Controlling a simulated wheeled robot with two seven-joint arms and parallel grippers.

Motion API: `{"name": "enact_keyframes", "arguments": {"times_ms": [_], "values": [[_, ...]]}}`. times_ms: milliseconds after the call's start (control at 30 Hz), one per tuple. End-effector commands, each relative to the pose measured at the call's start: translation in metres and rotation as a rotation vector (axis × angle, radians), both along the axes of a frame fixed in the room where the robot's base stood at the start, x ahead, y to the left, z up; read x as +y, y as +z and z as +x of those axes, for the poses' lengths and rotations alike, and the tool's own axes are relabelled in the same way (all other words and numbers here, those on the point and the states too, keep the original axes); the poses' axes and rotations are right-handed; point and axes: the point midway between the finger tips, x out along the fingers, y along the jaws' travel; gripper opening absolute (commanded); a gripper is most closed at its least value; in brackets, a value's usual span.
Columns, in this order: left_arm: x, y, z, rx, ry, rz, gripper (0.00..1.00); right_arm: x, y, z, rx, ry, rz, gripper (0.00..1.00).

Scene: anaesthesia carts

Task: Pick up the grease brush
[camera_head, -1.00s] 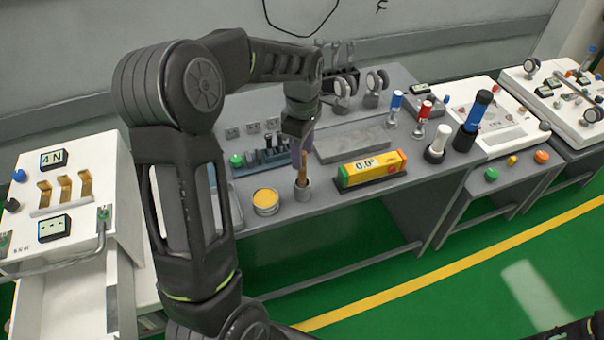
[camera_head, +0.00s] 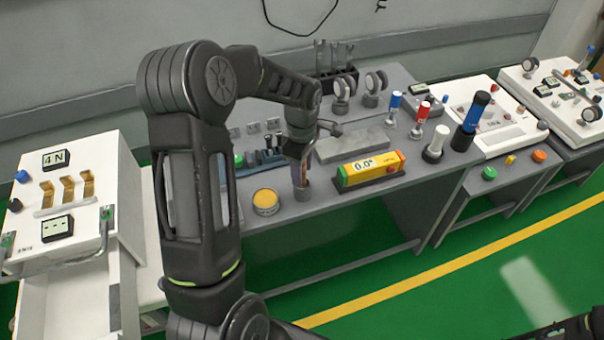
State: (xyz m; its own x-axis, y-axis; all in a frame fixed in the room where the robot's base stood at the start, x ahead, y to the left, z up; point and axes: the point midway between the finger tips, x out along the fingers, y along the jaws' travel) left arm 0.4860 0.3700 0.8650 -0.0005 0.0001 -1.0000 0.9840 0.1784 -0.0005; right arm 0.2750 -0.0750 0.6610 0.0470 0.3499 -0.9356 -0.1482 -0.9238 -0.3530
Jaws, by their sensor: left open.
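The grease brush (camera_head: 303,180) stands upright in a small grey cup (camera_head: 302,192) on the grey workbench. Only a narrow part of it shows, because my left gripper covers its upper part. My left gripper (camera_head: 300,168) points down over the brush from above. Its jaws are open and appear to be around or just beside the handle; I cannot tell whether they touch it.
A yellow-topped tin (camera_head: 265,201) stands left of the cup. A yellow-green block with a display (camera_head: 371,169) lies to the right. A flat grey plate (camera_head: 352,144) lies behind. A white cabinet (camera_head: 70,205) stands at the left.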

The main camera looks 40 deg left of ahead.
Motion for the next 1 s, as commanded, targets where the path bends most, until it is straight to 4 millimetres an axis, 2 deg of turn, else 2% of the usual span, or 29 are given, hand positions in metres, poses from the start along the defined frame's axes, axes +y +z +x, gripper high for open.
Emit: {"name": "enact_keyframes", "arguments": {"times_ms": [467, 1000], "values": [[-0.0002, 0.0004, 0.0002, 0.000, -0.001, 0.000, 0.44, 0.0001, -0.0003, -0.0001, 0.000, 0.000, 0.000, 0.36], [-0.0002, 0.0004, 0.0002, 0.000, -0.001, 0.000, 0.00, 0.0001, -0.0002, -0.0001, 0.000, 0.000, 0.000, 0.36]]}}
